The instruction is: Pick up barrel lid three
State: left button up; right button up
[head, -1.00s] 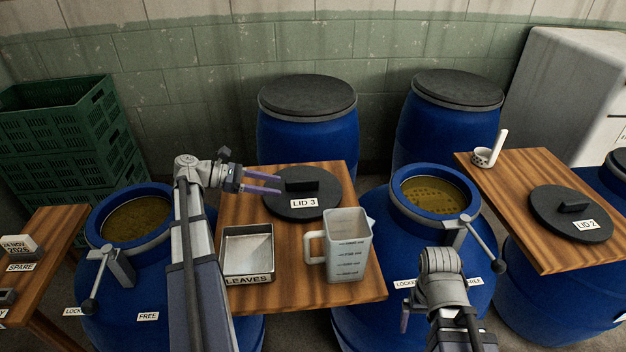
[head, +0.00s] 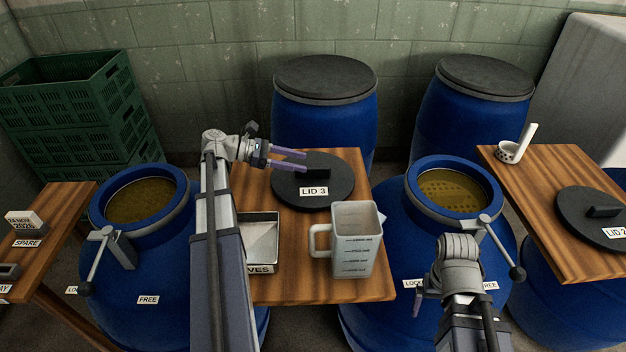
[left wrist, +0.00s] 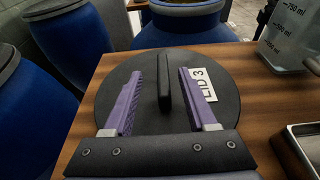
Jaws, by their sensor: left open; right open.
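Barrel lid three (head: 333,190) is a flat black disc with a raised bar handle (head: 318,163) and a white "LID 3" label. It lies on the wooden table between two open blue barrels. My left gripper (head: 306,161) is open at the lid's handle, coming from the left. In the left wrist view the lid (left wrist: 135,88) lies under the purple fingers, and its handle (left wrist: 163,82) stands between them with a gap on each side. My right gripper (head: 418,301) is at the lower right, in front of the right open barrel; its fingers are mostly hidden behind its wrist.
A measuring jug (head: 355,240) stands close in front of the lid. A metal tray (head: 262,217) sits left of the jug, partly behind my left arm. Open barrels (head: 142,200) (head: 447,190) flank the table. Lid two (head: 592,215) lies on the right table.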

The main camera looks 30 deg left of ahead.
aim_at(310, 167)
pick_arm(q)
jog(key=d, duration=0.1)
jog(key=w+d+f+b, duration=0.1)
jog(key=d+f+b, duration=0.1)
jog(key=shift+w+d+f, duration=0.1)
jog(key=shift+w+d, duration=0.05)
jog(key=shift+w, duration=0.1)
jog(key=shift+w+d+f, duration=0.1)
jog(key=shift+w+d, duration=0.25)
jog(key=shift+d, duration=0.05)
grip_shut()
dwell(1.0)
